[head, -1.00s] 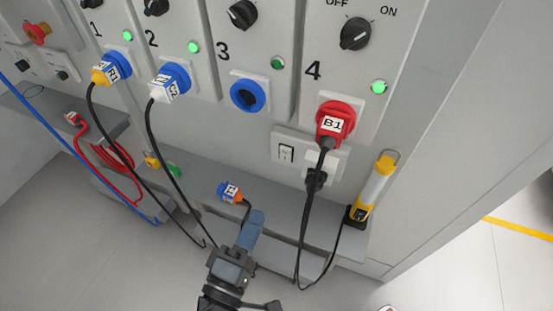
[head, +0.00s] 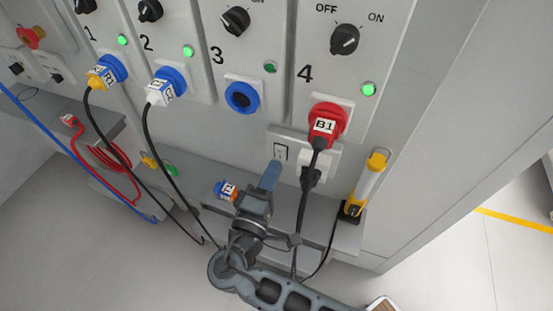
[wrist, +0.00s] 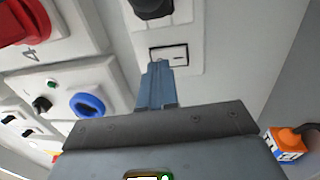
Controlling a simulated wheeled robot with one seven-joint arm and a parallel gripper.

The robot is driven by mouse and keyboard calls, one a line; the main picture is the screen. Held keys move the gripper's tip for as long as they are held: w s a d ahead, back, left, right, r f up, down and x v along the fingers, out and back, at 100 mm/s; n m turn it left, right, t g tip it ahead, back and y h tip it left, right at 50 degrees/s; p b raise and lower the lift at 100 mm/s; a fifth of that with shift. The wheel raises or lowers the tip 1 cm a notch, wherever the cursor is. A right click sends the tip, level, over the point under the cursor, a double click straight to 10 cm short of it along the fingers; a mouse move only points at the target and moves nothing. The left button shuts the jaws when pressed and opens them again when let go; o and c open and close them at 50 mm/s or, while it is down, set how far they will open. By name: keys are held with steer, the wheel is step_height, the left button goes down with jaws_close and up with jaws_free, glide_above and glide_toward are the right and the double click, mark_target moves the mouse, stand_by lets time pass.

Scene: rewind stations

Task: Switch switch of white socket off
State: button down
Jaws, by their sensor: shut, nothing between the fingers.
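The white socket (head: 303,162) is a wide plate on the panel below the red B1 plug (head: 324,125). Its switch (head: 281,151) is a dark-framed white rocker at the plate's left. A black plug (head: 311,176) sits in the plate's right half. My gripper (head: 274,166), with blue fingers, is shut and empty just below the switch. In the wrist view the fingertips (wrist: 162,64) overlap the edge of the switch (wrist: 178,54); I cannot tell whether they touch it. The rocker's position is not clear.
A grey shelf (head: 285,207) runs below the socket, with an orange and blue plug (head: 227,190) and a yellow lamp (head: 366,187) on it. Black cables hang beside my arm. The blue socket (head: 242,97) above left is empty.

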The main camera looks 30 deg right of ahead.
mark_target(282, 152)
steer(key=shift+x, duration=1.25)
steer(key=shift+w+d+r, duration=0.1)
steer(key=shift+w+d, duration=0.05)
steer(key=shift+d, duration=0.05)
steer(key=shift+a, duration=0.15)
